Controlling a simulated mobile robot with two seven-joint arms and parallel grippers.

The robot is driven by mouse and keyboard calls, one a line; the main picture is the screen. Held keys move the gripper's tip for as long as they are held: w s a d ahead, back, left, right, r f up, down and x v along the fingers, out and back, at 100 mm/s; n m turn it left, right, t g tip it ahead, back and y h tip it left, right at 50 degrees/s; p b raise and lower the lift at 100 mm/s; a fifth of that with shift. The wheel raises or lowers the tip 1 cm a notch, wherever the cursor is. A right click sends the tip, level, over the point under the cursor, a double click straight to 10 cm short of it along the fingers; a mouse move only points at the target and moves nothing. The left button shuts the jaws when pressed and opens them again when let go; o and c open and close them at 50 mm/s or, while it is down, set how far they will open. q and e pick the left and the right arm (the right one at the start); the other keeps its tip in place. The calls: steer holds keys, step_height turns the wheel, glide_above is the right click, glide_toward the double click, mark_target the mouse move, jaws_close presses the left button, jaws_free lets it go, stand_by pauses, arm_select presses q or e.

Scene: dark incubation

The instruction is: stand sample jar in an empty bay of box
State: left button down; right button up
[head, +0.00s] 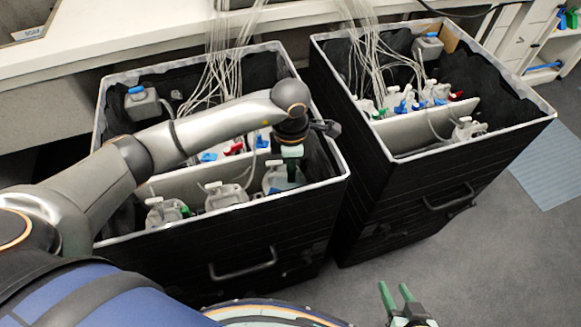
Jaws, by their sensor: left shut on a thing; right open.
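My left gripper (291,172) reaches down into the front right of the left black box (330,185). Its green fingers are shut on a whitish sample jar (272,180), partly hidden by them. The jar looks about upright; I cannot tell whether it touches the floor of its bay. Two similar jars, one in the middle (225,196) and one at the left (164,213), stand in the same front row. My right gripper (396,296) is open and empty, low in front of the boxes.
A second black box (372,180) stands at the right, with a jar (468,130) in its front section and several behind its divider (430,125). Thin pale tubes (232,50) hang into both boxes from above. A white bench (120,40) runs behind.

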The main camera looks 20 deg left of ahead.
arm_select(q)
steer(key=shift+w+f+b, duration=0.1)
steer(key=shift+f+b, duration=0.85)
steer(key=shift+f, duration=0.5)
steer(key=c, duration=0.8)
jaws_free()
steer(key=shift+f, duration=0.15)
